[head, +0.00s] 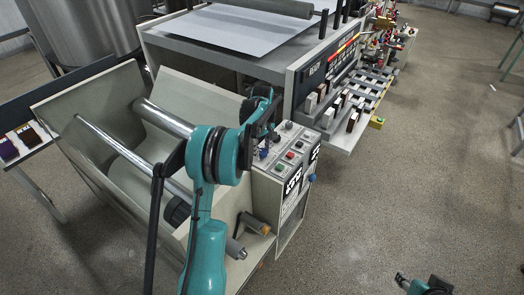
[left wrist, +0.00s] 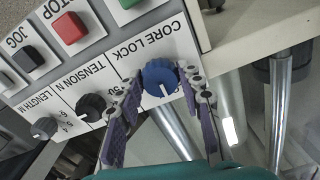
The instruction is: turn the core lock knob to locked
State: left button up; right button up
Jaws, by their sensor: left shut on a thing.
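The blue core lock knob (left wrist: 158,72) sits on the white control panel beside the upside-down printed words CORE LOCK in the left wrist view. A white mark on it points toward the lower part of the picture. My left gripper (left wrist: 161,80) has one finger on each side of the knob and is shut on it. In the head view my left gripper (head: 266,122) is over the control panel (head: 300,137), and the arm hides part of that panel. Part of my right arm's end (head: 424,285) shows at the bottom right, away from the machine.
A black tension knob (left wrist: 91,106), a red button (left wrist: 68,28) and a black jog button (left wrist: 28,58) are close to the core lock knob. Metal rollers (head: 165,118) lie beside my left arm. Open floor (head: 420,170) is at the right.

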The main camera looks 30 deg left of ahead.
aim_at(263, 151)
pick_arm(q)
jog(key=shift+n, duration=0.3)
jog(key=o, duration=1.2)
jog(key=shift+c, duration=0.2)
jog(key=shift+r, duration=0.1)
notch_tip(263, 151, up, 12)
jog(key=shift+d, duration=0.15)
